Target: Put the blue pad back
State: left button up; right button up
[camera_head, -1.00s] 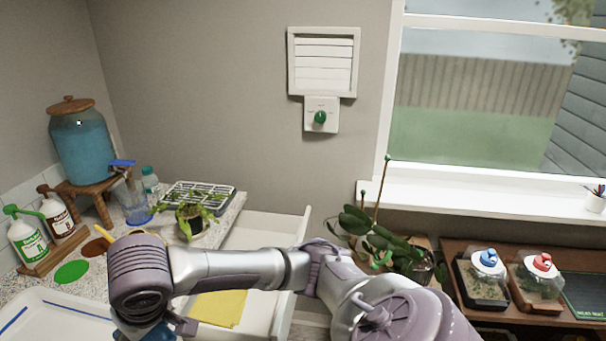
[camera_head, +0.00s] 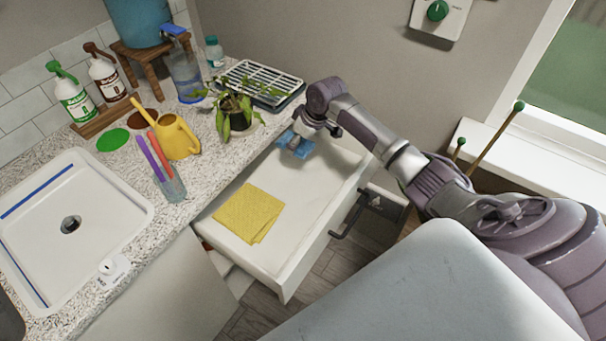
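The blue pad (camera_head: 286,138) is at the far end of the open white drawer (camera_head: 305,213), partly hidden by my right gripper. My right gripper (camera_head: 298,144) comes in from the right and points down at the pad, with its fingertips at or on it. The fingers are too small and overlapped to tell whether they grip the pad. I cannot tell whether the pad rests on the drawer floor. My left gripper is not in view.
A folded yellow cloth (camera_head: 248,213) lies in the near part of the drawer. A potted plant (camera_head: 238,117) and a seed tray (camera_head: 262,83) stand on the counter beside it. A yellow watering can (camera_head: 178,137) and a sink (camera_head: 75,228) are further left. The drawer's middle is clear.

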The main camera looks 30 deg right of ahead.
jog(key=d+f, duration=0.1)
jog(key=d+f+b, duration=0.1)
jog(key=f, duration=0.1)
jog(key=shift+f, duration=0.3)
jog(key=b, duration=0.5)
send_over(302, 172)
jog(key=s, duration=0.1)
notch_tip(302, 172, down, 5)
jog(key=shift+d+r, duration=0.1)
jog(key=shift+d, duration=0.05)
jog(key=shift+f+b, duration=0.7)
jog(key=shift+b, duration=0.2)
notch_tip(302, 172, down, 3)
jog(key=b, duration=0.3)
jog(key=shift+r, duration=0.15)
jog(key=shift+s, duration=0.1)
jog(key=o, duration=1.2)
jog(key=shift+f, duration=0.25)
